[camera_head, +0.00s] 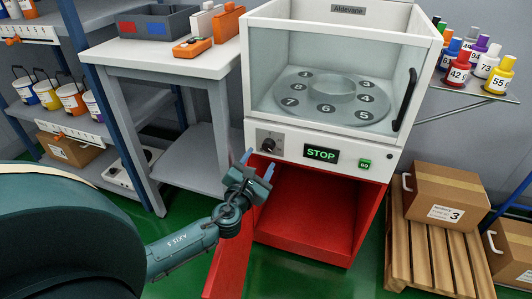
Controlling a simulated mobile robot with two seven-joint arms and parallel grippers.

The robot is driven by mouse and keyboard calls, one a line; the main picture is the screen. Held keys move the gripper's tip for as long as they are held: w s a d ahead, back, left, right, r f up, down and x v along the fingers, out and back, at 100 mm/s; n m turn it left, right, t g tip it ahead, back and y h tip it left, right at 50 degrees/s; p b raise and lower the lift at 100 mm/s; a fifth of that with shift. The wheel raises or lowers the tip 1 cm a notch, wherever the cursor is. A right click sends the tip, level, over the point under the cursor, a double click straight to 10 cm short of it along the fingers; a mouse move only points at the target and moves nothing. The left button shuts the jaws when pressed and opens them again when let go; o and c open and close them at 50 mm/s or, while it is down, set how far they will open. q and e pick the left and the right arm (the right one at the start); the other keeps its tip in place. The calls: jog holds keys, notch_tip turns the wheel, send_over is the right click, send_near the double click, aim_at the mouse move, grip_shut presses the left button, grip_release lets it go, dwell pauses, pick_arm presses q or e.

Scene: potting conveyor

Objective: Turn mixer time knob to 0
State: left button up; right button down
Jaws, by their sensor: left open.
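The mixer (305,140) is a white machine with a glass-fronted chamber on a red base. Its time knob (268,145) is a dark round knob at the left of the front panel; its exact setting is too small to read. A display (321,153) reading STOP and a green GO button (365,164) are to its right. My left gripper (257,161) is open and empty, its blue-tipped fingers just below and left of the knob, seemingly apart from it. My right gripper does not show.
A red door (228,262) hangs open below the mixer, beside my left arm. A white table (145,53) with a grey bin (152,24) and orange tools stands to the left. A cardboard box (445,193) on a pallet stands to the right, below a shelf of numbered bottles.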

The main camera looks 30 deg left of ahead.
aim_at(268, 147)
pick_arm(q)
jog(key=b+x, duration=0.1)
jog(key=x, duration=0.5)
jog(key=shift+d, duration=0.1)
jog(key=shift+c, duration=0.3)
jog(key=c, duration=0.9)
